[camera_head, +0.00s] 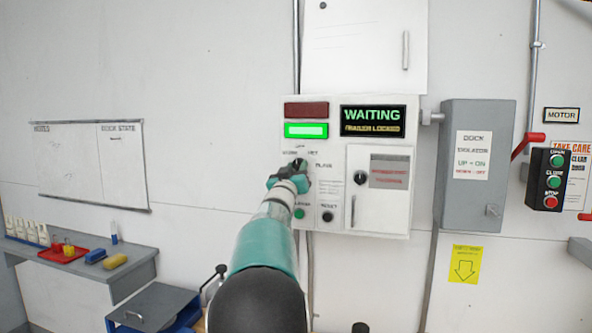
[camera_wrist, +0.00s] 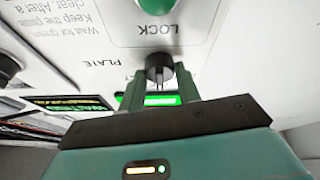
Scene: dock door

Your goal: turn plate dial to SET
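The plate dial (camera_wrist: 159,68) is a dark round knob with a narrow ridge, below the PLATE and LOCK labels, which appear upside down in the wrist view. In the head view its dark top (camera_head: 298,162) shows just above my gripper (camera_head: 288,182), which hides part of it. In the wrist view my gripper (camera_wrist: 161,80) has its two green fingers apart, one at each side of the dial. The narrow ridge shows between them with gaps at both sides. I cannot tell whether the fingertips touch the knob's rim. The dial's exact setting is not readable.
The white control panel (camera_head: 387,222) has a lit green lamp (camera_head: 306,130), a dark red lamp (camera_head: 306,109) and a WAITING display (camera_head: 372,120). Another black knob (camera_head: 360,177) sits at right. A grey isolator box (camera_head: 474,207) and a motor button box (camera_head: 548,180) stand further right.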

